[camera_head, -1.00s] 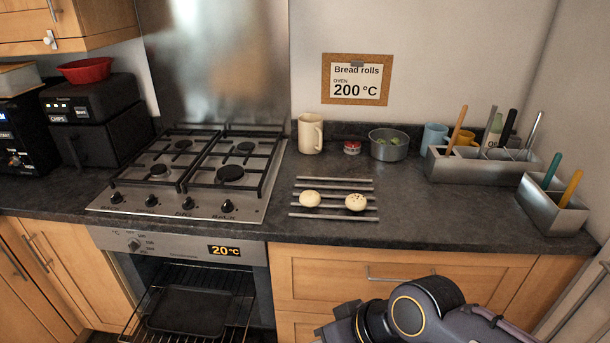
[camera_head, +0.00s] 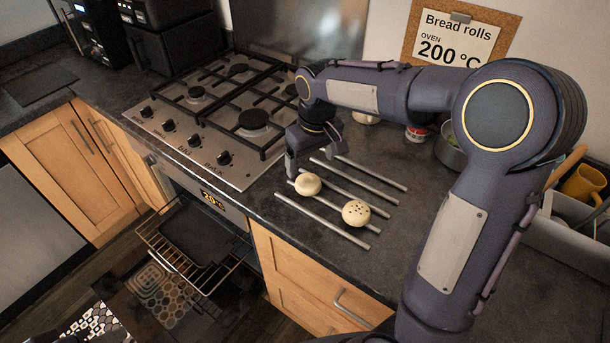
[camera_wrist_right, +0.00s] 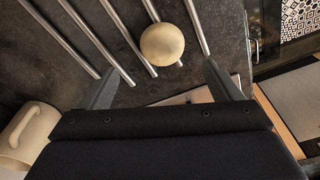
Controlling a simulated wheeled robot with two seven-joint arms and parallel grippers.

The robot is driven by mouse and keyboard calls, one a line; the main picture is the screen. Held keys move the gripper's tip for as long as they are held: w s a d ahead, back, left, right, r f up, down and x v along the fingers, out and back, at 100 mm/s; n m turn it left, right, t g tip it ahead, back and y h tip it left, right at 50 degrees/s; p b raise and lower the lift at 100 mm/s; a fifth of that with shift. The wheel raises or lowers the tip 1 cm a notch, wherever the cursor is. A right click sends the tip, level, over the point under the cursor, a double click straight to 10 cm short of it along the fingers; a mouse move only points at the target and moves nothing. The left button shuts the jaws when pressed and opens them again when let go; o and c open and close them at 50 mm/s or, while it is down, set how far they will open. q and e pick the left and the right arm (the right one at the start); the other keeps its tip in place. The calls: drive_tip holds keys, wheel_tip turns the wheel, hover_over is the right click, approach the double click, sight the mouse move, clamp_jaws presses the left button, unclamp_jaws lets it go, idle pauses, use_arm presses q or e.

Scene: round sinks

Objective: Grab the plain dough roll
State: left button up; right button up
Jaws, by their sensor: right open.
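The plain dough roll (camera_head: 308,184) is pale, round and smooth and lies on the metal bars of the rack. In the right wrist view it (camera_wrist_right: 162,44) sits centred between the lines of the two fingers, a little beyond their tips. A second roll with dark specks (camera_head: 355,213) lies on the rack to its right. My right gripper (camera_head: 315,157) is open and empty, pointing down just behind the plain roll; its spread fingers also show in the right wrist view (camera_wrist_right: 162,68). My left gripper is not in view.
The rack bars (camera_head: 385,178) lie on the dark worktop, left of which is the gas hob (camera_head: 205,100). A cream mug (camera_wrist_right: 28,132) stands near my right gripper. Below, the oven is open with a dark tray (camera_head: 193,233). A metal pot (camera_head: 450,150) is partly behind my right arm.

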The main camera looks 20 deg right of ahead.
sight(308, 180)
drive_tip(key=f, duration=0.4)
drive_tip(key=f+p, duration=0.1)
drive_tip(key=f, duration=0.2)
drive_tip(key=shift+w+a+f, duration=0.1)
drive_tip(key=shift+w+a, duration=0.1)
drive_tip(key=shift+a, duration=0.05)
drive_tip(key=c, duration=1.1)
